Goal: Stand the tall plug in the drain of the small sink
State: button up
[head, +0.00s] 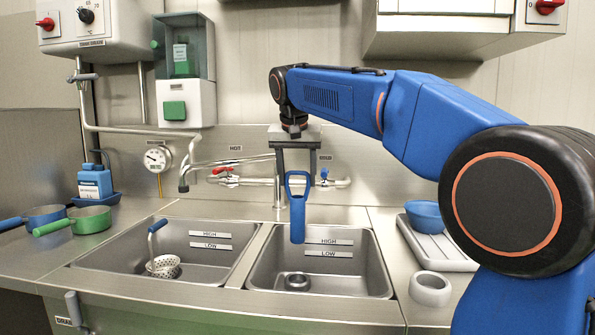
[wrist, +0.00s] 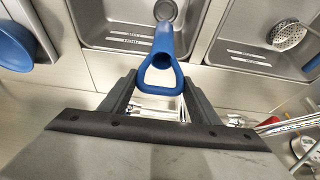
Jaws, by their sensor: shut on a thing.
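The tall blue plug (head: 297,218) hangs upright with its loop handle at the top. My gripper (head: 296,174) is shut on this handle, with one dark finger on each side. The handle also shows between the fingers in the wrist view (wrist: 160,91). The small sink (head: 262,262) is the right basin, with HIGH and LOW marks on its back wall. Its drain (head: 297,281) is a raised grey ring on the basin floor. In the head view the plug's lower end appears above the drain, with a gap. In the wrist view the plug's body partly hides the drain (wrist: 166,9).
The larger left basin (head: 110,258) holds a perforated strainer (head: 164,266) with a blue-tipped handle. A swing tap (head: 184,178) and pipes line the back wall. A blue bowl (head: 425,215) on a tray and a grey ring (head: 430,288) sit at right.

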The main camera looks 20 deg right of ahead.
aim_at(298, 224)
jog(key=shift+f, duration=7.1)
jog(key=o, duration=1.6)
jog(key=v, duration=1.7)
jog(key=shift+s+r, duration=0.1)
jog(key=shift+s, duration=0.05)
jog(key=x, duration=1.7)
